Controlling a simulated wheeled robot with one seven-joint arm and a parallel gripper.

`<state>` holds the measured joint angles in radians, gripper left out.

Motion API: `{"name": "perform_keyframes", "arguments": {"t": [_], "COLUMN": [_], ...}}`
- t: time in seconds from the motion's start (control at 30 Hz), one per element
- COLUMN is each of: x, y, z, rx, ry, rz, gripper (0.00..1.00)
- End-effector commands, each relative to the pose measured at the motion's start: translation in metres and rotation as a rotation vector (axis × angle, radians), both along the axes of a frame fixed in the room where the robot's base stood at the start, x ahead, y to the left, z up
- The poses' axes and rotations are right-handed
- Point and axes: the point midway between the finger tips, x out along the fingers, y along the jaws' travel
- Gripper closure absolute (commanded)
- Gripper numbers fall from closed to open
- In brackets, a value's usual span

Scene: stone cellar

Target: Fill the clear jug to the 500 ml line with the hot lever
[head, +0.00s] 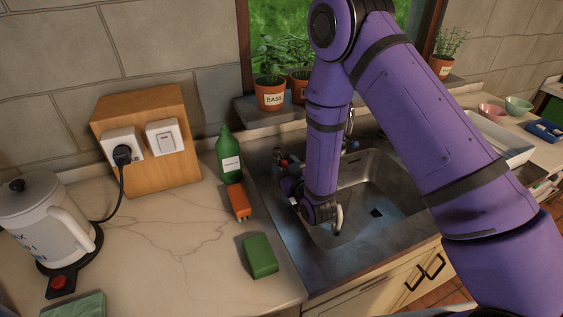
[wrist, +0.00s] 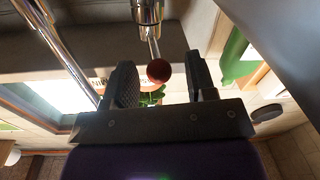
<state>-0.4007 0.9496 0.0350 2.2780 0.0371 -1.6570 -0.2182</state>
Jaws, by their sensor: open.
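The hot lever is a metal rod with a red ball knob (wrist: 158,71), joined to a chrome tap body (wrist: 147,12) in the wrist view. My gripper (wrist: 162,84) is open, with one dark finger on each side of the knob and a visible gap to both. In the head view the red knob (head: 283,162) shows at the sink's back left, beside my gripper. The blue lever knob (head: 353,146) is right of my forearm. My arm hides most of the tap. I cannot make out the clear jug in either view.
The steel sink (head: 385,170) has a dark drain. Potted herbs (head: 270,95) line the sill. A white tray (head: 500,140) is right.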

Motion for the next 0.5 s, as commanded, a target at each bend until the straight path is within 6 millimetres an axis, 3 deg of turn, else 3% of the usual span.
{"name": "perform_keyframes", "arguments": {"t": [0.3, 0.5], "x": [-0.054, -0.071], "y": [-0.022, -0.028], "z": [-0.001, -0.001], "rx": [-0.001, 0.0], "ry": [0.003, 0.001], "rz": [0.0, 0.001], "gripper": [0.49, 0.49]}}
